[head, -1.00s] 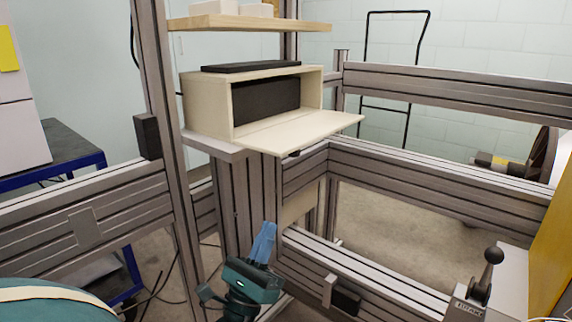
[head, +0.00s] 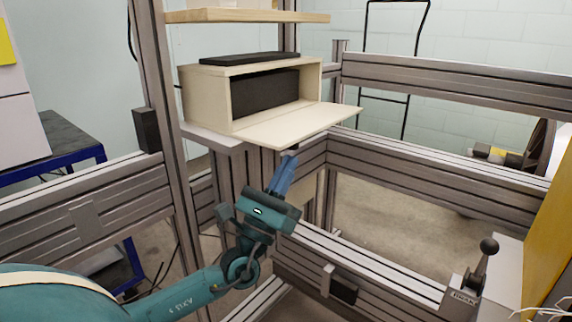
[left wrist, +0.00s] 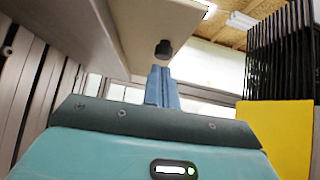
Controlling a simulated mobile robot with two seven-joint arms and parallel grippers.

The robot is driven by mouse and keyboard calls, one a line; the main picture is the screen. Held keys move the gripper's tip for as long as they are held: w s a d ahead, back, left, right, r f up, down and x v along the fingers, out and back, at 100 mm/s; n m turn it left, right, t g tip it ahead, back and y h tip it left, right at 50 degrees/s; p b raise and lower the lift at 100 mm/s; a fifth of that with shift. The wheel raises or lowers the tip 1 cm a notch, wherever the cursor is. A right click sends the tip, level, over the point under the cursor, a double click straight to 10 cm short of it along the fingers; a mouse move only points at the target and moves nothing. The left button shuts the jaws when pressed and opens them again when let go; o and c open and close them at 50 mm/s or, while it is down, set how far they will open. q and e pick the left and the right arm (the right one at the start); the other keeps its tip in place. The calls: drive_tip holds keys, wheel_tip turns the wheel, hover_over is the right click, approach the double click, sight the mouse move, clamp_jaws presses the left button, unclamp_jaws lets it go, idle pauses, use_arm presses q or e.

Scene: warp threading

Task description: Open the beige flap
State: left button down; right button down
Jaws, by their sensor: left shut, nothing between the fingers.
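The beige flap (head: 300,124) is folded down and lies nearly level in front of the open beige box (head: 212,98). A dark block (head: 265,97) shows inside the box. My left gripper (head: 289,158) points up just below the flap's front edge, with its blue fingers shut and empty. In the left wrist view the shut fingers (left wrist: 161,70) are below a dark round knob (left wrist: 163,49) on the underside of the flap (left wrist: 160,22). I cannot tell whether the fingertips touch the flap. My right gripper is not in view.
Metal frame rails (head: 430,170) run to the right of the box and below it. A wooden shelf (head: 245,17) is above the box, and a black slab (head: 250,58) lies on its top. A lever with a black knob (head: 489,246) stands at lower right.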

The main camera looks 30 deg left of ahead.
use_arm(q)
drive_tip(key=shift+r, duration=0.4)
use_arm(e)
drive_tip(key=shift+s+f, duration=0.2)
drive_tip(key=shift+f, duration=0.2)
use_arm(q)
drive_tip(key=n+y, duration=0.1)
drive_tip(key=r+n+y, duration=0.1)
drive_tip(key=n+y, duration=0.1)
drive_tip(key=shift+d+r+p, duration=0.15)
drive_tip(key=shift+d+p, duration=0.1)
drive_tip(key=shift+p, duration=0.15)
drive_tip(key=n+y, duration=0.1)
drive_tip(key=r+n+g+y+p, duration=0.1)
drive_tip(key=n+y, duration=0.1)
drive_tip(key=r+n+y, duration=0.1)
drive_tip(key=n+y, duration=0.1)
drive_tip(key=shift+d+p, duration=0.35)
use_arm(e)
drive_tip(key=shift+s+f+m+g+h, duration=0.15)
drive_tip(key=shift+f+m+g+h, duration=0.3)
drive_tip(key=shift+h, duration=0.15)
use_arm(q)
drive_tip(key=shift+f, duration=0.1)
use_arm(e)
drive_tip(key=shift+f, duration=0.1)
